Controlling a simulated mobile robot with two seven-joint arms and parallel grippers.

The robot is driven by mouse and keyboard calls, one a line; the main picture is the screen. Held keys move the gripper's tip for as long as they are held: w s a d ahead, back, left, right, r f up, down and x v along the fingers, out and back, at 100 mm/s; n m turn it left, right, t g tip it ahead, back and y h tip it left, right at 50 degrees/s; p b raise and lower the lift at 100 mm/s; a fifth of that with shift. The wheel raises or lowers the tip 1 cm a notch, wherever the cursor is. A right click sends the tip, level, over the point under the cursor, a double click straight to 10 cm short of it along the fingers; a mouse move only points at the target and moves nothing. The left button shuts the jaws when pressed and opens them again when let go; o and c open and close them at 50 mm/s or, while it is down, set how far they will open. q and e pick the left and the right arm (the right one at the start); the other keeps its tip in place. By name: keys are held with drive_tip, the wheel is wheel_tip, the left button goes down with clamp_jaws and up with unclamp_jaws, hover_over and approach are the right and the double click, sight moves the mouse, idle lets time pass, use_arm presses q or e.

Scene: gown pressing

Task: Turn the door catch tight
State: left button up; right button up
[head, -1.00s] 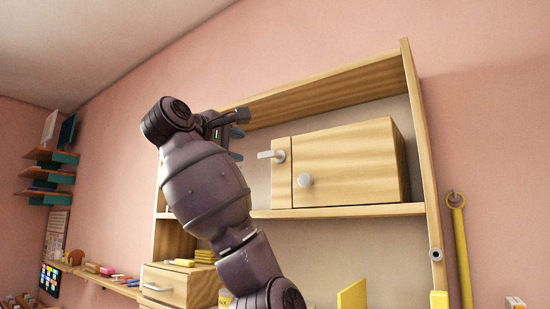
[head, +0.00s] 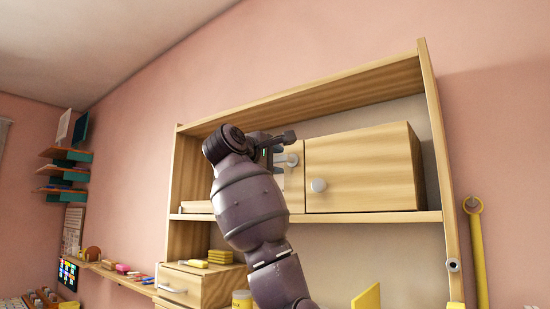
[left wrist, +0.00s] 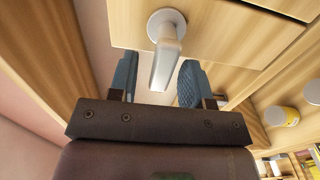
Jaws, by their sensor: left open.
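The door catch (head: 292,160) is a pale grey lever on a round base, on the narrow wooden panel left of the cabinet door (head: 365,170). In the head view, my left gripper (head: 276,152) is at the catch and partly covers it. In the left wrist view, the catch (left wrist: 165,52) reaches from its base toward the gap between the two blue fingers of my open left gripper (left wrist: 158,80). The fingers stand apart on either side of the lever's end, with no clear contact. My right gripper is not in view.
The door has a round grey knob (head: 318,185) close to the catch. The cabinet stands on a shelf (head: 390,217) inside a wooden frame. Below are a drawer unit (head: 190,288) and yellow blocks (head: 222,257). A yellow pole (head: 478,250) hangs at the right.

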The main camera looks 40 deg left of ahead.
use_arm(q)
clamp_jaws()
idle(0.3)
